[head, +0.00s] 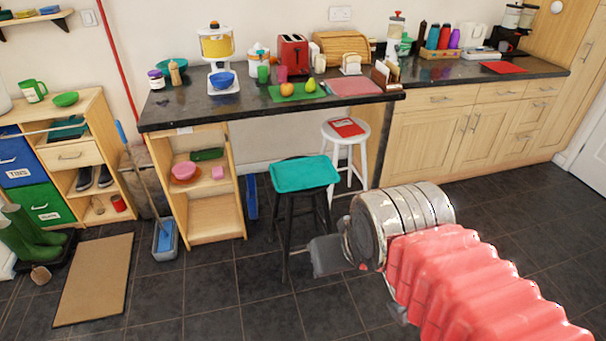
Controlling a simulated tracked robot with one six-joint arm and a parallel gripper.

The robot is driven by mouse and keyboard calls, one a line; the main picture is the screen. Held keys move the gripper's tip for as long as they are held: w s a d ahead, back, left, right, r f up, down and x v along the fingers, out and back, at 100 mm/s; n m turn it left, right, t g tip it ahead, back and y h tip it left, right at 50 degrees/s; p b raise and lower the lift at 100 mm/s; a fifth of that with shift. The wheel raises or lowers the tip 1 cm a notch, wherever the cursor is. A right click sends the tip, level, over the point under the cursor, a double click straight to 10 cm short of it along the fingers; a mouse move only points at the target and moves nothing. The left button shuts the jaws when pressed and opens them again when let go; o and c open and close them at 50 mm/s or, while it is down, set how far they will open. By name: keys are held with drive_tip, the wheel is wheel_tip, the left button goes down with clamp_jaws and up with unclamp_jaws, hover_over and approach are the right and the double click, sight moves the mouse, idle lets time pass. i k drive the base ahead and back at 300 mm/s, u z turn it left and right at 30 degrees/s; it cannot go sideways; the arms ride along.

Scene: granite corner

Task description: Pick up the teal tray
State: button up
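The teal tray (304,173) lies flat on top of a black stool (291,215), in the middle of the head view. Its whole upper face shows and nothing covers it. My arm comes in from the lower right, with a pink ribbed sleeve and a silver wrist. The dark end part of my gripper (328,256) is to the lower right of the stool in the picture, apart from the tray. Its fingers cannot be made out clearly, and I see nothing held in it.
A white stool (343,138) with a red book stands behind the black one. The dark counter (190,112) runs behind both, carrying food and appliances. A small wooden shelf (214,215) and a mop bucket (165,240) stand left. The tiled floor in front is clear.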

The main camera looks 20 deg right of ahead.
sight(301, 173)
drive_tip(key=u, duration=0.55)
drive_tip(key=i, duration=1.1)
drive_tip(key=u, duration=0.6)
drive_tip(key=i, duration=0.85)
drive_tip(key=z, duration=0.5)
drive_tip(key=i, duration=0.75)
drive_tip(key=z, duration=0.4)
